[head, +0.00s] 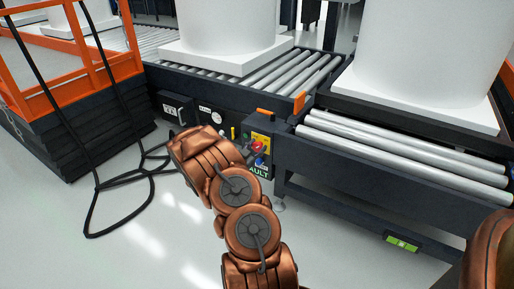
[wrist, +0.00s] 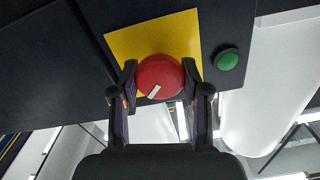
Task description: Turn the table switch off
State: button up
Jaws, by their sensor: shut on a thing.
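The table switch is a round red knob (wrist: 154,76) with a white mark, on a yellow plate (wrist: 120,43). In the head view the red knob (head: 258,147) shows on the side of the dark roller table, by a yellow plate (head: 262,137). In the wrist view my gripper (wrist: 160,80) has one finger on each side of the knob and is shut on it. In the head view my copper arm reaches toward the panel and the fingers cannot be made out.
A green button (wrist: 227,60) sits beside the yellow plate. Roller conveyors (head: 400,150) carry large white tanks (head: 225,25). An orange-railed platform (head: 85,75) stands at left, with a black cable (head: 90,210) looped on the floor. The floor in front is otherwise clear.

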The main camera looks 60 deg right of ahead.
jog(key=shift+d, duration=0.1)
jog(key=c, duration=0.4)
jog(key=shift+r+p, duration=0.1)
jog(key=shift+p, duration=0.35)
jog(key=n+p, duration=0.2)
jog(key=p, duration=0.1)
jog(key=shift+r, duration=0.2)
jog(key=n+p, duration=0.1)
jog(key=p, duration=0.1)
jog(key=shift+n+p, duration=0.3)
jog(key=n+p, duration=0.4)
jog(key=p, duration=0.2)
jog(key=shift+w+n, duration=0.1)
jog(key=shift+n, duration=0.2)
jog(key=n+p, duration=0.4)
jog(key=shift+f+n, duration=0.1)
jog(key=shift+n, duration=0.2)
jog(key=shift+f+n+p, duration=0.2)
jog(key=shift+n+p, duration=0.9)
jog(key=shift+n, duration=1.4)
jog(key=shift+w, duration=0.1)
